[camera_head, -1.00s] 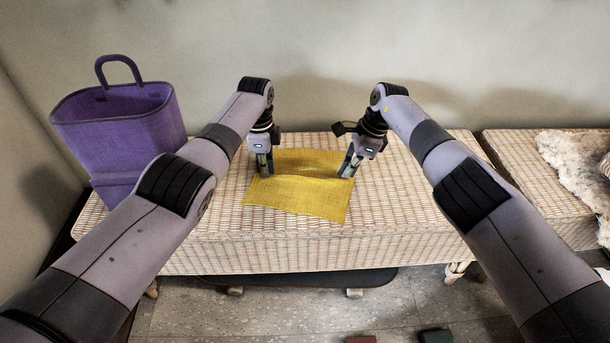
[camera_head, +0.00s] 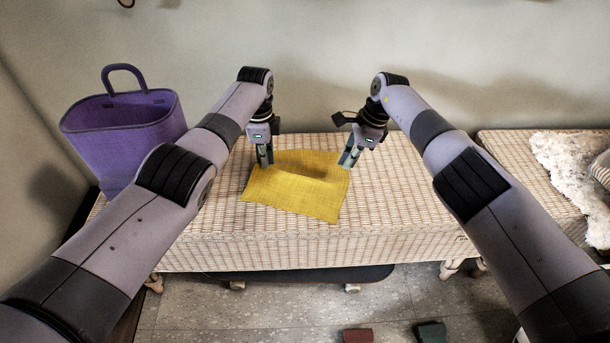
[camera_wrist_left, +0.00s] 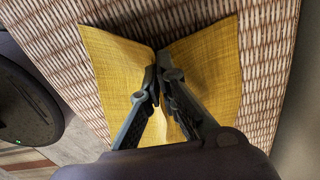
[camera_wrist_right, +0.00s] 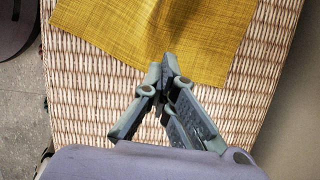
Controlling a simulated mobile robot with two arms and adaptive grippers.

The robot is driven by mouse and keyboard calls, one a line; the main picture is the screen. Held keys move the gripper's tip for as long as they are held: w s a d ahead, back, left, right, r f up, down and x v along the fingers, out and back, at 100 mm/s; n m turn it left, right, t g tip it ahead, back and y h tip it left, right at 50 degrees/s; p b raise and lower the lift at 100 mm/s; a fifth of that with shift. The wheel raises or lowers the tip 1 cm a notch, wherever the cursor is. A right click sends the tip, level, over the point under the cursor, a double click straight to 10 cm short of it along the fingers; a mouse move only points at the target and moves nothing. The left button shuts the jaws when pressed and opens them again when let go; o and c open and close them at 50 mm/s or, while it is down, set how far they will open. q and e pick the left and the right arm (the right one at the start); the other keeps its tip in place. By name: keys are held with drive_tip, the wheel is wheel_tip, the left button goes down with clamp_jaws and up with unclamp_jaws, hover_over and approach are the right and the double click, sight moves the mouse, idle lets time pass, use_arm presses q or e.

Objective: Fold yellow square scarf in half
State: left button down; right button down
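The yellow square scarf (camera_head: 297,200) lies on the wicker bench, with a raised, shaded ridge across its middle. My left gripper (camera_head: 265,160) is at the scarf's left edge. In the left wrist view its fingers (camera_wrist_left: 155,85) are shut on the cloth, which creases up on both sides of them. My right gripper (camera_head: 347,160) is at the scarf's right edge. In the right wrist view its fingertips (camera_wrist_right: 168,75) meet at the cloth's edge and pinch it. The bit of cloth between the tips is hidden.
The wicker bench (camera_head: 400,215) is clear around the scarf. A purple bag (camera_head: 125,130) stands at the left. A second bench (camera_head: 530,185) with a fluffy cream throw (camera_head: 575,165) is at the right. A dark board lies under the bench, and small red and green objects lie on the floor.

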drive_tip(key=c, duration=1.2)
unclamp_jaws()
use_arm(q)
drive_tip(key=c, duration=2.3)
unclamp_jaws()
drive_tip(key=o, duration=0.5)
drive_tip(key=shift+o, duration=0.4)
drive_tip(key=o, duration=0.5)
drive_tip(key=shift+o, duration=0.5)
drive_tip(key=o, duration=0.6)
